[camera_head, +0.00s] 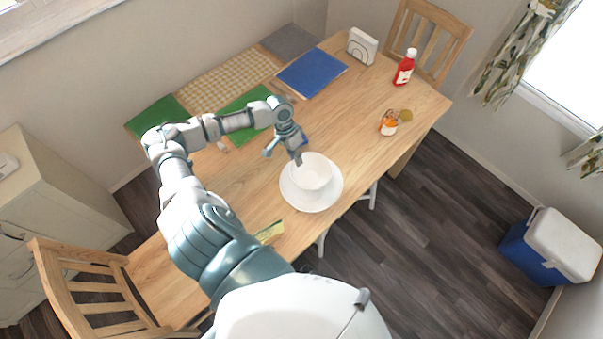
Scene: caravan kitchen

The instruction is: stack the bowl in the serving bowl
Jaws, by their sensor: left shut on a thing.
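A white bowl (312,172) is over the wider white serving bowl (311,203), near the table's right-hand long edge. The serving bowl's pale rim shows all around the smaller bowl's lower side. My left gripper (297,157) is shut on the bowl's upper left rim. I cannot tell whether the bowl rests inside the serving bowl or is held just above it. My right gripper is not in view.
The wooden table (375,92) holds a red bottle (404,68), a small orange-labelled jar (389,123), a napkin holder (362,46), a blue mat (312,73) and green mats (159,114). Chairs stand at both ends. A blue cooler (549,246) is on the floor.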

